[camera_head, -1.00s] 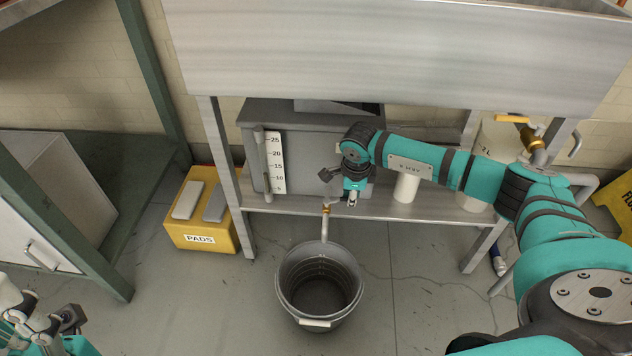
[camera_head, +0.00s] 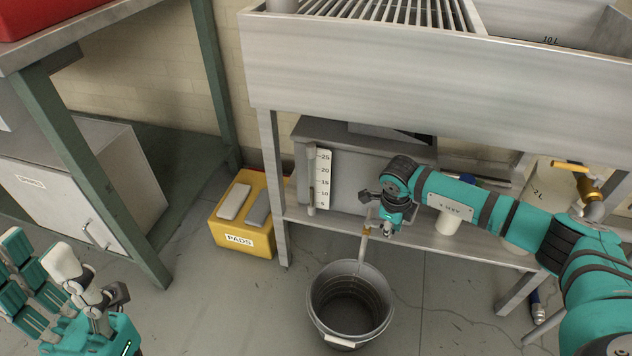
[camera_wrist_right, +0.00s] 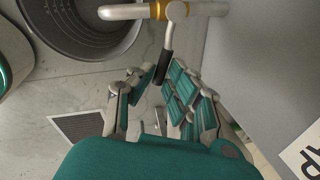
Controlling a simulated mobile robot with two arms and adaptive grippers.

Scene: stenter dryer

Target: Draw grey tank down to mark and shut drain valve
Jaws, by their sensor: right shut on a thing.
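The grey tank (camera_head: 355,160) sits on the low shelf under the steel trough. Its front has a white scale (camera_head: 323,180) marked 5 to 25 and a sight tube (camera_head: 311,165); I cannot read the level surely. The brass drain valve (camera_head: 366,231), with its spout, is at the shelf's front edge above a grey bucket (camera_head: 350,305). My right gripper (camera_head: 386,226) is beside the valve. In the right wrist view its fingers (camera_wrist_right: 160,100) are shut on the black-gripped valve lever (camera_wrist_right: 163,66). My left gripper (camera_head: 65,290) is open and empty at lower left.
A yellow PADS box (camera_head: 236,238) stands left of the shelf leg. A green-legged bench (camera_head: 95,170) and grey cabinet (camera_head: 65,180) are further left. Another brass valve with a yellow handle (camera_head: 585,178) is at the right. Floor around the bucket is clear.

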